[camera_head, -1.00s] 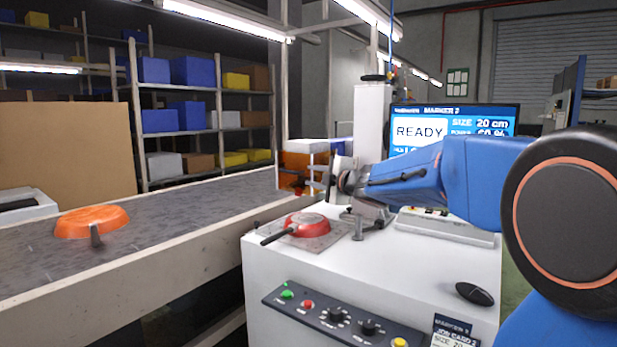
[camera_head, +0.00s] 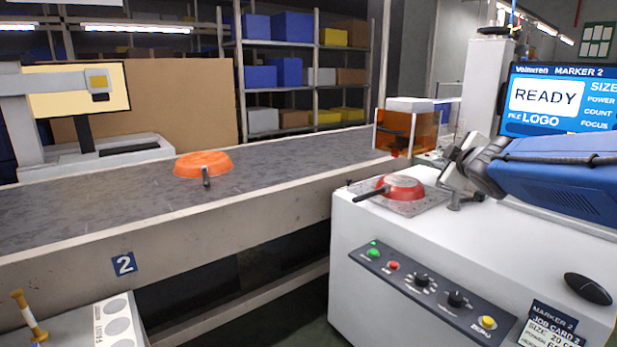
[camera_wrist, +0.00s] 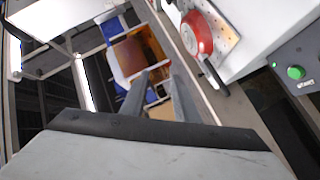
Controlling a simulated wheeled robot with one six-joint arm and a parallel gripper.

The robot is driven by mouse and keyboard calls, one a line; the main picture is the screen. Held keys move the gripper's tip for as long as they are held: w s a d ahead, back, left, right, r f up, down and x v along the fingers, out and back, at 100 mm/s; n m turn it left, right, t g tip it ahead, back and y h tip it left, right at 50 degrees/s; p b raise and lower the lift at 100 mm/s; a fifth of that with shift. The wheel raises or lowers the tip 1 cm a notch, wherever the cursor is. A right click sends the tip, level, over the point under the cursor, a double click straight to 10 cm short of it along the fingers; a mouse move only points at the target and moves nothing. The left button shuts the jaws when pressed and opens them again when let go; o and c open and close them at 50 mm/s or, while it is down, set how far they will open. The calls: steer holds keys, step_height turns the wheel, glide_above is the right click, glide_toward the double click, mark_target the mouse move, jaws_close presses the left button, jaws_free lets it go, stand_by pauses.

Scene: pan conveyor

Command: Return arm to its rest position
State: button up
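My arm (camera_head: 560,178) reaches in from the right, above the white marking machine. My gripper (camera_head: 455,170) is beside the red pan in the head view, with its fingertips hard to make out there. In the wrist view my gripper (camera_wrist: 159,76) shows two grey fingers with an empty gap between them. The red pan (camera_head: 402,187) lies upside down on the machine's perforated plate, handle toward the lower left. It also shows in the wrist view (camera_wrist: 197,35), to the right of the fingers and apart from them.
An orange pan (camera_head: 203,163) lies upside down on the grey conveyor (camera_head: 110,210). The marking machine (camera_head: 350,215) has a button panel (camera_head: 425,285) and a screen (camera_head: 560,98) reading READY. An orange-sided box (camera_head: 405,125) stands behind it.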

steer(key=s+a+f+m+g, duration=0.2)
steer(key=s+f, duration=0.6)
steer(key=s, duration=0.4)
steer(key=s+a+f+m+g+y, duration=0.1)
steer(key=s+a+f+m+g, duration=0.2)
steer(key=s+f, duration=0.6)
steer(key=s+a+f+m+g, duration=0.2)
steer(key=s+f+m+g, duration=0.3)
steer(key=s, duration=1.1)
step_height(320, 180, down, 4)
steer(key=shift+a+r+m+g, duration=0.1)
steer(key=shift+a+m+g, duration=0.15)
steer(key=shift+m+g, duration=0.15)
